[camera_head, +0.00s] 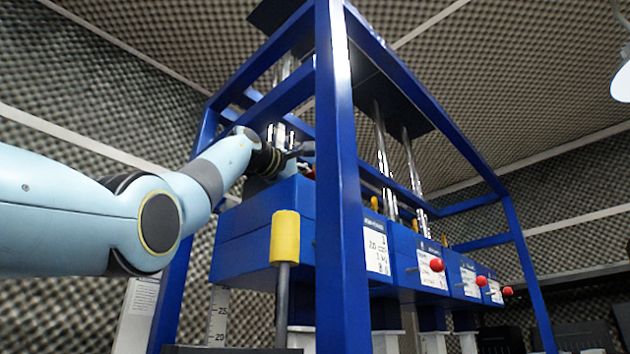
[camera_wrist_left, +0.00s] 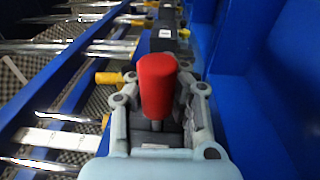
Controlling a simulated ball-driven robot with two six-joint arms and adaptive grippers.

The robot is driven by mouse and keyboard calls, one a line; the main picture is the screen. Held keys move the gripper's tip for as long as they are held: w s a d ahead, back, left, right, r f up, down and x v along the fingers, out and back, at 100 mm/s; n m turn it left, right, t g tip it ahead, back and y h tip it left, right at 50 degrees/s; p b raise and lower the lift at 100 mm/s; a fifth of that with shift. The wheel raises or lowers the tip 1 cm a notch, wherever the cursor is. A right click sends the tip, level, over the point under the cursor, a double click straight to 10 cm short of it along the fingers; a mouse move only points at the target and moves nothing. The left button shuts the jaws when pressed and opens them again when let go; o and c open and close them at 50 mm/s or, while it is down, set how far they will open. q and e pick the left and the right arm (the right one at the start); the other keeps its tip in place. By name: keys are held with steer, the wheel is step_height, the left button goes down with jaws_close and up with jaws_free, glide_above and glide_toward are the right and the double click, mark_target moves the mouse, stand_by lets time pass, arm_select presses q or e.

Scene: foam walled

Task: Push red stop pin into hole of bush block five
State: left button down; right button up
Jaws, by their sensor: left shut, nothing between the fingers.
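The red stop pin's red head (camera_wrist_left: 157,85) stands large in the middle of the left wrist view, with a short dark stem below it. My left gripper (camera_wrist_left: 160,112) is shut, with its finger links on both sides of the red head; the head hides the fingertips. I cannot tell whether they touch. In the head view my left gripper (camera_head: 292,156) is above the nearest blue block (camera_head: 262,222), partly behind the frame post. I cannot confirm that this is bush block five. The hole is hidden. My right gripper is not in view.
A blue post (camera_head: 338,200) stands close beside my left gripper. A yellow-capped rod (camera_head: 285,236) is in front of the nearest block. Red knobs (camera_head: 437,265) stick out from the farther blocks. Chrome rods (camera_head: 386,165) rise inside the frame.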

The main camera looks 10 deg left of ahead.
arm_select(q)
steer(key=shift+a+r, duration=0.1)
steer(key=shift+a, duration=0.05)
steer(key=c, duration=1.4)
jaws_free()
steer(key=shift+w, duration=0.1)
steer(key=shift+o, duration=0.2)
steer(key=v, duration=1.2)
